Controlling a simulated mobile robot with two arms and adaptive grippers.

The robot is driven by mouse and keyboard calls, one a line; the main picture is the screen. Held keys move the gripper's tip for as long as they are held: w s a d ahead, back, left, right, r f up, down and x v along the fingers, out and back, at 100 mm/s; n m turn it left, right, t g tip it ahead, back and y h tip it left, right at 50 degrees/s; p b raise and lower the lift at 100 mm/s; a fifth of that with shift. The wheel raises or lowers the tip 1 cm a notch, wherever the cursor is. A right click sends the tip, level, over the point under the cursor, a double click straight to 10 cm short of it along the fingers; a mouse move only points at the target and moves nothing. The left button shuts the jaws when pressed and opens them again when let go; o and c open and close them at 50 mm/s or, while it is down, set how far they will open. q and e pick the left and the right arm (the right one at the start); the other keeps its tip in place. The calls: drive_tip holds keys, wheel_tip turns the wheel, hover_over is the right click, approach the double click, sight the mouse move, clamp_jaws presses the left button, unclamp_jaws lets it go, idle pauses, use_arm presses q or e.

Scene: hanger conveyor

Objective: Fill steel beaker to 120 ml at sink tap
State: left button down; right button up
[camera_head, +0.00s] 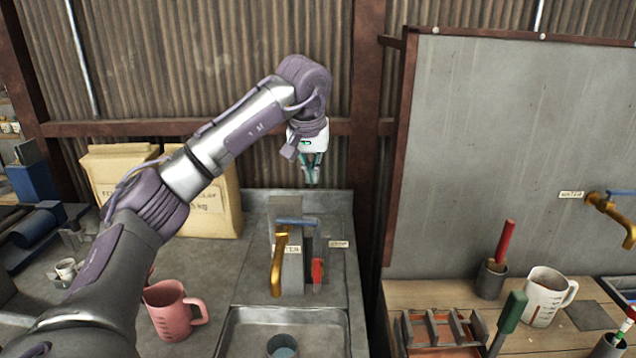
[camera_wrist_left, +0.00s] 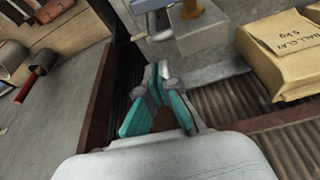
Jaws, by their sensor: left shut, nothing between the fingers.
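The steel beaker (camera_head: 282,346) stands in the sink basin (camera_head: 238,330) at the bottom of the head view, cut off by the frame edge. Its inside looks bluish; I cannot read a level. The brass tap (camera_head: 279,262) with a blue lever (camera_head: 296,222) rises on a grey block behind the beaker. My left gripper (camera_head: 311,182) points down above and behind the tap, close to the corrugated wall. It is shut and empty, touching nothing that I can see. In the left wrist view its teal fingers (camera_wrist_left: 158,98) meet below the tap block. My right gripper is not in view.
A pink measuring jug (camera_head: 170,311) stands left of the sink. Paper clay bags (camera_head: 208,208) stand behind it. A red-handled part (camera_head: 317,271) sits right of the tap.

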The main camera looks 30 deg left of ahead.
sight(310, 219)
use_arm(q)
drive_tip(key=p+x, duration=0.2)
drive_tip(key=x, duration=0.6)
drive_tip(key=shift+m, duration=0.7)
drive_tip(key=s, duration=0.1)
drive_tip(key=s+d, duration=0.1)
drive_tip(key=s, duration=0.1)
drive_tip(key=s+d+p, duration=0.1)
drive_tip(key=s, duration=0.1)
drive_tip(key=shift+s+d+f, duration=0.1)
drive_tip(key=shift+d+f, duration=0.05)
drive_tip(key=shift+f, duration=0.05)
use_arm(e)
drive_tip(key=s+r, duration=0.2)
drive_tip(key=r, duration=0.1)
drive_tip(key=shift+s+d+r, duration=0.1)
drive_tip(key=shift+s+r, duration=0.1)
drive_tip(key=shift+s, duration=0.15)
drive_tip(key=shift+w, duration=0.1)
